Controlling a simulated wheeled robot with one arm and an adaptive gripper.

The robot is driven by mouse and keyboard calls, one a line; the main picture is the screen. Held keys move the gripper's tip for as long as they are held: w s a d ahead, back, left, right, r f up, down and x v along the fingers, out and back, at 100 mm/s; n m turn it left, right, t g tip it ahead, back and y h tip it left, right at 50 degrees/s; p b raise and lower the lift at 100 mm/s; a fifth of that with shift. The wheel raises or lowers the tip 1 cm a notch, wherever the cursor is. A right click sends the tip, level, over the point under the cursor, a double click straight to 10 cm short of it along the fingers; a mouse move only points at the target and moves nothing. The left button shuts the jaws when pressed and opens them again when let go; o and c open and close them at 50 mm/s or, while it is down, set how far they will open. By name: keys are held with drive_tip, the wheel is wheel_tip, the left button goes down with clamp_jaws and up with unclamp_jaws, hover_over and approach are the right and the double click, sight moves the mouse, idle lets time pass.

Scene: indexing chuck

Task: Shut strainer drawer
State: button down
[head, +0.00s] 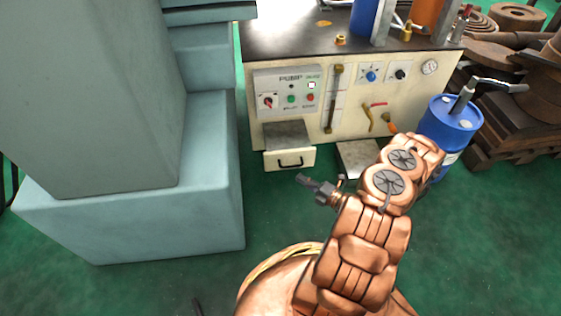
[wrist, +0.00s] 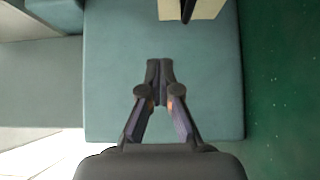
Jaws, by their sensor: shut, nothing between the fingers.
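The strainer drawer (head: 289,160) juts out from the lower left of the cream pump unit, pulled open, with its grey top opening showing and a black handle on its front. In the wrist view a cream part with a black bar, likely the drawer front (wrist: 205,8) and its handle, shows at the top edge. My gripper (head: 303,179) is just in front of the drawer, to the right of and a little below its handle, and apart from it in the picture. In the wrist view my gripper (wrist: 160,68) has its fingertips together with nothing between them.
The pump unit (head: 350,110) carries a control panel, gauge and valves. A large blue-green machine base (head: 140,225) stands close on the left. A blue drum (head: 450,125) stands at the right, and a grey tray (head: 358,158) lies under the valves. Green floor is clear before the drawer.

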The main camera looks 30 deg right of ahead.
drive_tip(key=b, duration=0.4)
approach(274, 154)
drive_tip(key=w+a, duration=0.3)
drive_tip(key=a, duration=0.2)
drive_tip(key=shift+w+d+b, duration=0.3)
drive_tip(key=shift+w+d, duration=0.25)
drive_tip(key=shift+w, duration=0.15)
drive_tip(key=shift+w+d+b, duration=0.25)
drive_tip(key=shift+w+d, duration=0.25)
drive_tip(key=shift+w, duration=0.25)
drive_tip(key=shift+w+d, duration=0.1)
drive_tip(key=shift+w, duration=0.05)
